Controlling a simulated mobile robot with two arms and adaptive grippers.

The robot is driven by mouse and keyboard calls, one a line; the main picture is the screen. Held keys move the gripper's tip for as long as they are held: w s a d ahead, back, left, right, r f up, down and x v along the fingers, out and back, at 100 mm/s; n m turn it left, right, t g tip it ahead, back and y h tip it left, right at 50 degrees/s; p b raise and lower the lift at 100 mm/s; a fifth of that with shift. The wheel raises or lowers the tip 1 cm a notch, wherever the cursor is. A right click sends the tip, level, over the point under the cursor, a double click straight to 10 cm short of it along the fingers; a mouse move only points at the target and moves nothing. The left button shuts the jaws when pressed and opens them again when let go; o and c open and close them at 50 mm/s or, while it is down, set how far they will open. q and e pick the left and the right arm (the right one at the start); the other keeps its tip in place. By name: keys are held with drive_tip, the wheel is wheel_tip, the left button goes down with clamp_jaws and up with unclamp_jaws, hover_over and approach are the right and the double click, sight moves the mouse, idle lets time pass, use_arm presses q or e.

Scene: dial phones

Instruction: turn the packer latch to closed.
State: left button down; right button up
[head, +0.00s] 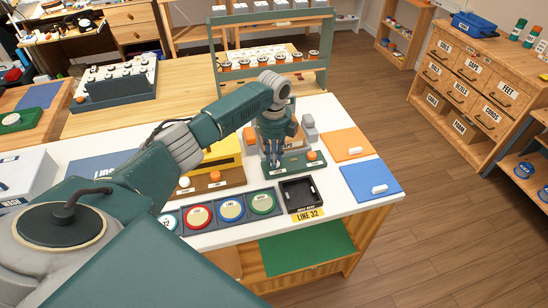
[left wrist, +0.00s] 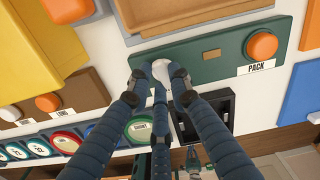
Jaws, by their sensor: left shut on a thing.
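The packer is a dark green base (head: 296,168) on the white table, with an orange button (head: 311,155) at its right. In the left wrist view the base (left wrist: 205,52) carries the label PACK below its orange button (left wrist: 262,45). A white rounded part, seemingly the latch (left wrist: 161,68), is at the base's left front. My left gripper (head: 275,163) reaches down over the front left of the base. In the left wrist view its fingers (left wrist: 160,75) are shut around the white part, which they partly hide. The latch's exact angle is hard to tell. My right gripper is not in view.
A black tray (head: 283,195) labelled LINE 32 lies just in front of the packer. Round coloured dials (head: 231,210) line the table front. A yellow machine (head: 222,158) stands close at left. Orange (head: 348,144) and blue mats (head: 372,182) lie at right.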

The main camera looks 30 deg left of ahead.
use_arm(q)
drive_tip(key=shift+w+r+m, duration=0.15)
drive_tip(key=shift+m, duration=1.35)
drive_tip(key=c, duration=1.6)
unclamp_jaws()
drive_tip(key=shift+o, duration=0.2)
wheel_tip(320, 180, up, 12)
